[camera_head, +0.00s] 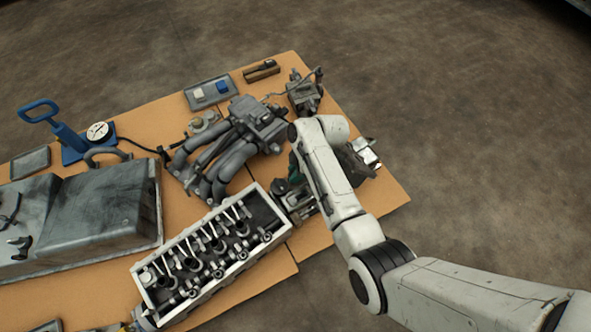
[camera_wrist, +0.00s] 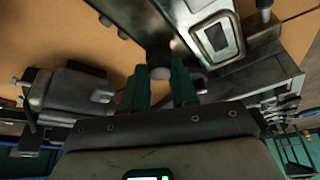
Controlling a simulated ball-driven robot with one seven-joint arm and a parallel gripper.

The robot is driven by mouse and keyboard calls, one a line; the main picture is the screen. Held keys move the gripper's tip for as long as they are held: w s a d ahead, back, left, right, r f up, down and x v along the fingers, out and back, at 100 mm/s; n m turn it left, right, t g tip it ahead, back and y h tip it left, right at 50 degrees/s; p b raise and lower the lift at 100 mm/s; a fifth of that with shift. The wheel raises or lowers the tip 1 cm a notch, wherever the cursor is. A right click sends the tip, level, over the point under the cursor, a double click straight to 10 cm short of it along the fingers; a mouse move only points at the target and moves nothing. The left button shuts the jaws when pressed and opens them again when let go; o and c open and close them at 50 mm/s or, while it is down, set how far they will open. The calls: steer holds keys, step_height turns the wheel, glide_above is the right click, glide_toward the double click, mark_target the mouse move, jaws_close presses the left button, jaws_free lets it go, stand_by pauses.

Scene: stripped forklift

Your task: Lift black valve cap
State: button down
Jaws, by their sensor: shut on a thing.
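In the wrist view, the two green fingers of my gripper (camera_wrist: 160,78) reach up from the bottom middle. They are shut on a small dark round piece, which I take to be the black valve cap (camera_wrist: 160,72). Only part of it shows between the fingertips. In the head view, my white arm comes in from the lower right and hides most of the gripper and the held piece. I cannot tell there whether the cap is clear of what lies beneath it.
A cylinder head (camera_head: 213,247) with open valve gear lies at the table's front. A grey manifold (camera_head: 225,160) lies behind it. A large grey cover (camera_head: 105,213) is at left, and a blue-handled tool (camera_head: 68,137) stands behind that. Orange table (camera_head: 385,195) is bare at right.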

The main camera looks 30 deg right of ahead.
stand_by(0.3)
steer(key=shift+r+p, duration=0.85)
steer(key=shift+p, duration=0.4)
steer(key=c, duration=0.9)
jaws_free()
steer(key=shift+o, duration=0.2)
steer(key=p+v, duration=0.5)
steer(key=v, duration=0.5)
steer(key=shift+d+r+p, duration=0.2)
steer(key=shift+r+p, duration=0.1)
steer(key=shift+s, duration=0.2)
